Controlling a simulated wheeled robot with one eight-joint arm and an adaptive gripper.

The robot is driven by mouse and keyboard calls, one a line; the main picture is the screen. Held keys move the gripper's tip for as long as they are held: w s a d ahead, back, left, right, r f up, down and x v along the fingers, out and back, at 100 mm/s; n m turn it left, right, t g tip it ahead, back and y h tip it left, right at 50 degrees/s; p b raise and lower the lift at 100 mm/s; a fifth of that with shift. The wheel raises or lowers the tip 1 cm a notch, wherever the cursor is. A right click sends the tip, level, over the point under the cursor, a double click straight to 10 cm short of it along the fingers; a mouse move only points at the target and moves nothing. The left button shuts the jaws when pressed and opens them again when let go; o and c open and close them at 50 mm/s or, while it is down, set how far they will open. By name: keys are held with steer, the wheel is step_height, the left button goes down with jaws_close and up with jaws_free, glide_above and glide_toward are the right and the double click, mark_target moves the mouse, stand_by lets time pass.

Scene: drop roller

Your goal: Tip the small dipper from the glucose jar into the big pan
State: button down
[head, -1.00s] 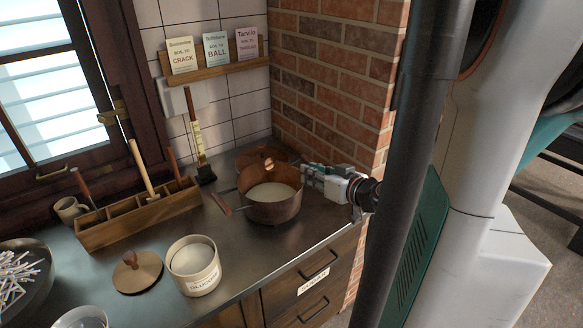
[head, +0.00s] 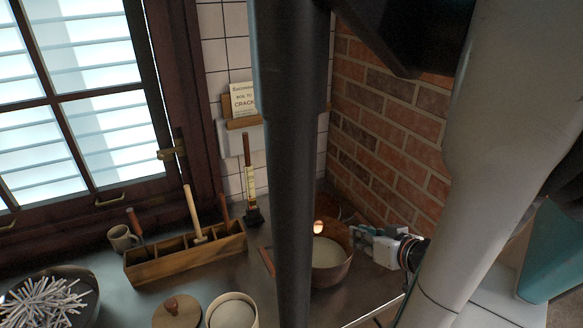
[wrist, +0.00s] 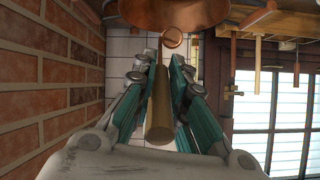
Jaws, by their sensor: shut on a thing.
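My gripper (wrist: 158,105) is shut on the pale wooden handle (wrist: 159,115) of the small dipper. The dipper's round copper cup (wrist: 172,38) shows past the fingertips; in the head view the cup (head: 320,228) appears over the far part of the big pan. I cannot tell how far it is tipped or whether it holds anything. The big copper pan (head: 334,270) holds pale content and is partly hidden by a dark column. Its copper side (wrist: 190,12) shows at the top of the wrist view. The open glucose jar (head: 254,318) is cut off at the bottom edge.
A wooden lid (head: 172,314) lies left of the jar. A divided wooden caddy (head: 180,266) with handled tools stands by the window. A bowl of white sticks (head: 50,300) is at far left. The brick wall (head: 390,130) rises close behind the pan.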

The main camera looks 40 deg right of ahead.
steer(key=shift+w+d+r+g+y+p, duration=0.25)
steer(key=shift+w+r+g+p, duration=0.6)
steer(key=shift+p, duration=0.95)
steer(key=shift+w+d+r+g+y+p, duration=0.2)
steer(key=shift+w+r+g+p, duration=0.6)
steer(key=shift+p, duration=1.05)
steer(key=shift+w+d+r+g+y+p, duration=0.25)
steer(key=shift+w+r+g+p, duration=0.3)
steer(key=shift+r+p, duration=0.95)
steer(key=w+d+r+g+y+p, duration=0.2)
steer(key=w+r+g+p, duration=0.4)
steer(key=w+p, duration=0.3)
steer(key=shift+d+r+g+p, duration=0.35)
steer(key=shift+d+r+g, duration=0.05)
steer(key=shift+d+r, duration=0.1)
steer(key=shift+w, duration=0.15)
